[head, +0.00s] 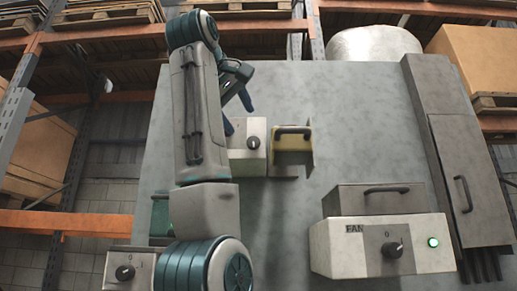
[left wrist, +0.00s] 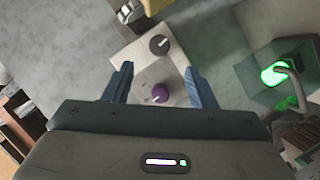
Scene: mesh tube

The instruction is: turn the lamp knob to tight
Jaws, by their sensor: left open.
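A pale control box (head: 238,158) is mounted on the grey panel, partly hidden behind my left arm. Its black knob (head: 253,142) shows in the head view. In the left wrist view a pale box (left wrist: 140,55) carries a black knob (left wrist: 158,44) and a purple knob (left wrist: 160,93). No lamp label is readable, so I cannot tell which knob is the lamp's. My left gripper (head: 238,118) is open, with its blue fingers apart. In the left wrist view the fingers (left wrist: 158,68) stand on either side of the purple knob, without visible contact. My right gripper is not in view.
A yellow box with a handle (head: 292,158) adjoins the control box on its right. A FAN box (head: 345,262) with a knob and lit green light is lower right. Another knob box (head: 145,260) is lower left. A tall grey cabinet (head: 455,150) stands at right.

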